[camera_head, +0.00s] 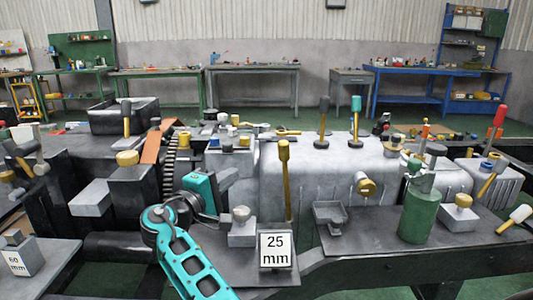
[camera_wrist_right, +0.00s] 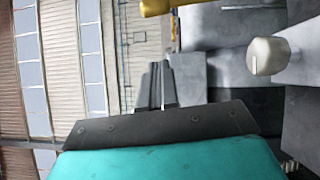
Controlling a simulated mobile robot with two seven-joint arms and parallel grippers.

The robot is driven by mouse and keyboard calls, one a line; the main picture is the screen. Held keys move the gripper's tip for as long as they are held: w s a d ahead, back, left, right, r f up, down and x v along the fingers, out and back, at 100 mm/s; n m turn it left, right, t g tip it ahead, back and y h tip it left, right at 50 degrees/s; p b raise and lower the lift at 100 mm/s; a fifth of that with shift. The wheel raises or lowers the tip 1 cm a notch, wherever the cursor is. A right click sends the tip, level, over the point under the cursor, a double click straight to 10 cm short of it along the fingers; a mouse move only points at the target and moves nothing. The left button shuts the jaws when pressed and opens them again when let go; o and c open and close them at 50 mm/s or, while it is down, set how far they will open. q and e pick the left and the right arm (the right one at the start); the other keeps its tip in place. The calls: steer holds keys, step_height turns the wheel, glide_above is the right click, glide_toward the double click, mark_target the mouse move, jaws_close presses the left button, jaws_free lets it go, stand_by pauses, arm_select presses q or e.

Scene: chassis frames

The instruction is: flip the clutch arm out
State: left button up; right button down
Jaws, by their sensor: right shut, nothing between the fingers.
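My right gripper (camera_head: 226,178) comes in on a teal and dark arm at the left middle of the head view. In the right wrist view its fingers (camera_wrist_right: 155,85) are together and empty, pointing towards grey blocks. A pale round knob (camera_head: 241,213) on a grey block stands just below the gripper in the head view. A similar pale knob (camera_wrist_right: 268,56) shows at the right of the wrist view, apart from the fingers. I cannot tell for sure which part is the clutch arm. My left gripper is not in view.
A tall gold-topped lever (camera_head: 286,180) stands upright right of the gripper, behind the "25 mm" sign (camera_head: 275,250). A toothed gear (camera_head: 169,165) is close on the left. A green cylinder (camera_head: 419,217) stands at the right. Workbenches (camera_head: 265,68) line the back wall.

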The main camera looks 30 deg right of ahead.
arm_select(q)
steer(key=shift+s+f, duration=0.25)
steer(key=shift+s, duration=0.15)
arm_select(e)
steer(key=shift+s, duration=0.1)
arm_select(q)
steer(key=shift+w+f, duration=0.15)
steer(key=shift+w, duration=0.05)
arm_select(e)
steer(key=s+d+x, duration=0.1)
steer(key=s+x, duration=0.1)
steer(key=x, duration=1)
steer(key=shift+d+r, duration=0.25)
steer(key=shift+d, duration=0.2)
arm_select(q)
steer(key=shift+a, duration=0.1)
arm_select(e)
steer(key=shift+s, duration=0.1)
